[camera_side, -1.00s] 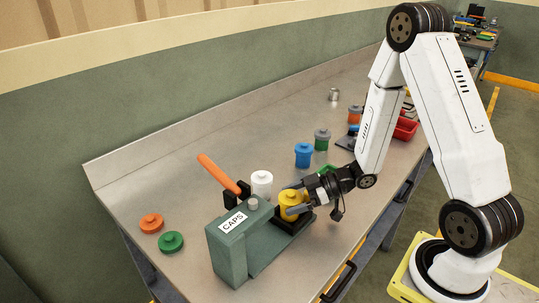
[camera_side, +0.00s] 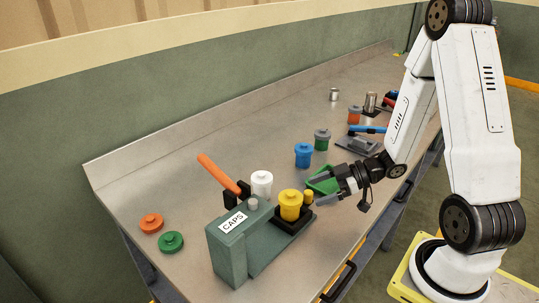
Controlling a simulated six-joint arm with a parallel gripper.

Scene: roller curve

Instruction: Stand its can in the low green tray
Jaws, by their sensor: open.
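A yellow can (camera_side: 290,206) with a yellow lid stands upright in the black holder (camera_side: 290,224) of the green capping press marked CAPS (camera_side: 236,226). The low green tray (camera_side: 324,180) lies on the bench just behind and right of the press; my gripper and wrist hide part of it. No can shows in its visible part. My gripper (camera_side: 324,190) is open and empty, to the right of the yellow can and apart from it, in front of the green tray in the picture. A small yellow post (camera_side: 308,197) stands at the holder's right side.
An orange lever (camera_side: 220,173) rises from the press. A white can (camera_side: 262,183), blue can (camera_side: 303,155), green-banded can (camera_side: 322,139) and orange can (camera_side: 354,114) stand behind. Orange and green caps (camera_side: 171,241) lie at the left.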

